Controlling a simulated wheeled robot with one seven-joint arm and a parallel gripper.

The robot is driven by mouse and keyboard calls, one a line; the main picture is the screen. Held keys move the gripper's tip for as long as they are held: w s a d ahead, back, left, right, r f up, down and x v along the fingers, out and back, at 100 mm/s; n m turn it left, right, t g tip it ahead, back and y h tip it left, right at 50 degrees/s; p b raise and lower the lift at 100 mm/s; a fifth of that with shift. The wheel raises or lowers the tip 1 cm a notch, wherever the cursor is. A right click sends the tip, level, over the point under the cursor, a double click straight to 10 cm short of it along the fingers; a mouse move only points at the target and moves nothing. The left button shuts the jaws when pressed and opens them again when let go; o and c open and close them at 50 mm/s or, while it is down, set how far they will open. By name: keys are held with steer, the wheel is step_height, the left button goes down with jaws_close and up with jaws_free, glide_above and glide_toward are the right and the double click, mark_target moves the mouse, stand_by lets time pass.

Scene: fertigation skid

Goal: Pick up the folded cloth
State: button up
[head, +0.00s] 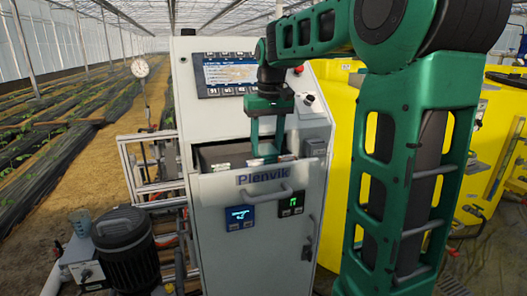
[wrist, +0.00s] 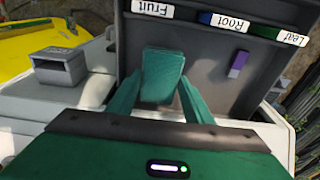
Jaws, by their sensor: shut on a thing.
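The folded cloth (wrist: 163,72) is a teal, roughly rectangular piece between my fingers in the wrist view. My gripper (wrist: 161,88) is shut on it, with one teal finger on each side. They are over the open grey tray or drawer (wrist: 207,60) in the top of the cabinet. Whether the cloth touches the tray floor cannot be told. In the head view my gripper (head: 265,150) points down into this opening, and the cloth is hard to tell from the green fingers.
The tray's far edge bears labels Fruit (wrist: 153,9), Root (wrist: 229,22) and Leaf (wrist: 292,37). A purple and white item (wrist: 238,64) lies in the tray. A grey box (wrist: 59,68) sits beside it. A pressure gauge (head: 140,68) and dark motor (head: 125,250) stand left of the cabinet.

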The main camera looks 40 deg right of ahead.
steer(key=shift+s+a+t+h, duration=0.1)
steer(key=shift+s+t+h, duration=0.2)
steer(key=shift+t, duration=0.45)
steer(key=shift+s+a+t+h, duration=0.1)
steer(key=shift+s+t, duration=0.25)
steer(key=shift+t, duration=0.4)
steer(key=shift+s+r, duration=0.1)
steer(key=shift+r, duration=0.2)
steer(key=w+v, duration=0.1)
steer(key=v, duration=1)
steer(key=s+a+r+g, duration=0.1)
steer(key=s+a, duration=0.1)
steer(key=s, duration=0.8)
steer(key=s+a+g, duration=0.2)
steer(key=s+a, duration=0.1)
steer(key=s, duration=0.7)
steer(key=shift+a+r+y, duration=0.35)
steer(key=shift+r+y, duration=0.05)
steer(key=shift+o, duration=1)
steer(key=shift+c, duration=0.5)
